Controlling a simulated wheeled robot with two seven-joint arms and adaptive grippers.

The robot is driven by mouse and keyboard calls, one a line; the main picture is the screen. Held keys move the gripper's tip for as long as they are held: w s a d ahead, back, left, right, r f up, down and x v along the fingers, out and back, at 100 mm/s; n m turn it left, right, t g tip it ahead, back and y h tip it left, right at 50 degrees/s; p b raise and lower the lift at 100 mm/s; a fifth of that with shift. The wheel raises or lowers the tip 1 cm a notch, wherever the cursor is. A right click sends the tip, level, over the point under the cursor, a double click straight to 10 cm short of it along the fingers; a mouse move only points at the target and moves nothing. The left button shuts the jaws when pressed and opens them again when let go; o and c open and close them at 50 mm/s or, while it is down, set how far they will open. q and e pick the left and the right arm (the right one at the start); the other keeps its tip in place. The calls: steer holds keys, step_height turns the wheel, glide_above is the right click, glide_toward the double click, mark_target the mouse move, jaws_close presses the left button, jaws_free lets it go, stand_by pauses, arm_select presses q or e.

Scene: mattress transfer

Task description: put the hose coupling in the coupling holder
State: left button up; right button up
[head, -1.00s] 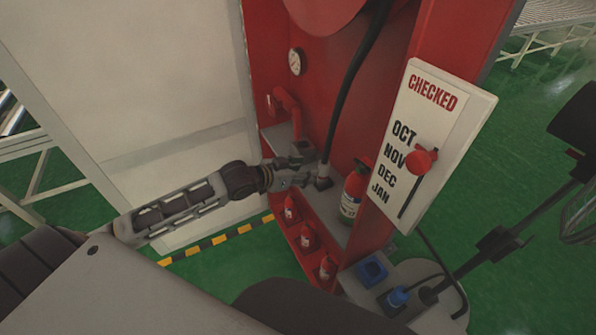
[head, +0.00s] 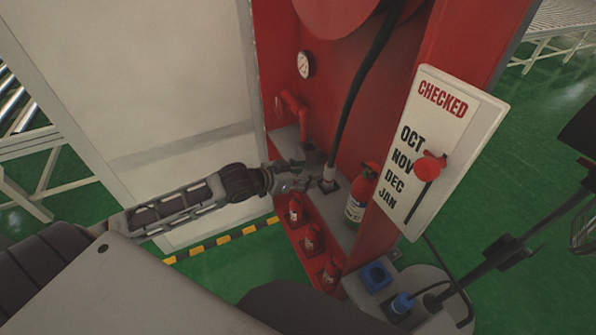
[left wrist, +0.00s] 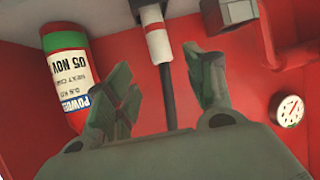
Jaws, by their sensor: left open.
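The hose coupling (head: 330,172) is the pale end piece of the black hose that hangs down in the red cabinet. Its lower end stands in the dark coupling holder (head: 327,186) on the grey shelf, nearly upright. In the left wrist view, which is upside down, the white coupling with a red band (left wrist: 157,42) meets the holder (left wrist: 151,12). My left gripper (head: 305,176) is open beside the coupling, on its left in the head view. In the left wrist view its fingers (left wrist: 165,92) are spread wide, with the hose crossing between them, and hold nothing.
A red fire extinguisher (head: 360,195) stands right of the holder. A red pipe (head: 292,105) and a gauge (head: 304,64) are behind the gripper. Small red items (head: 312,240) sit on a lower ledge. A "CHECKED" board (head: 440,150) stands at right, with a blue socket (head: 376,276) below.

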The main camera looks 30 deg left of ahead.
arm_select(q)
steer(key=w+a+f+n+y, duration=0.1)
steer(key=a+f+y, duration=0.1)
steer(key=a+f, duration=0.55)
steer(key=w+a+f+n+y, duration=0.2)
steer(key=a+f, duration=0.3)
steer(key=f, duration=0.6)
steer(key=s+a+f+g+y, duration=0.1)
steer(key=s+a+f, duration=0.15)
steer(key=f, duration=0.45)
steer(key=s+a+f+n+g, duration=0.1)
steer(key=s+a+f, duration=0.1)
steer(key=s+f, duration=0.35)
steer(key=s+a+f+g+y, duration=0.1)
steer(key=a+f, duration=0.1)
steer(key=f, duration=0.6)
steer(key=s+d+f+g, duration=0.3)
steer(key=s+f+g, duration=0.1)
steer(key=s+f, duration=1.4)
steer(key=s+d+f+g, duration=0.1)
steer(key=s+d+f, duration=0.2)
steer(key=s, duration=0.3)
steer(key=s+d+f+g, duration=0.1)
steer(key=s+d+f, duration=0.2)
steer(key=s, duration=0.4)
steer(key=s+d+f+m+g, duration=0.1)
steer(key=s+d+f, duration=0.2)
steer(key=s, duration=0.4)
steer(key=shift+s+d, duration=0.2)
steer(key=shift+d, duration=0.3)
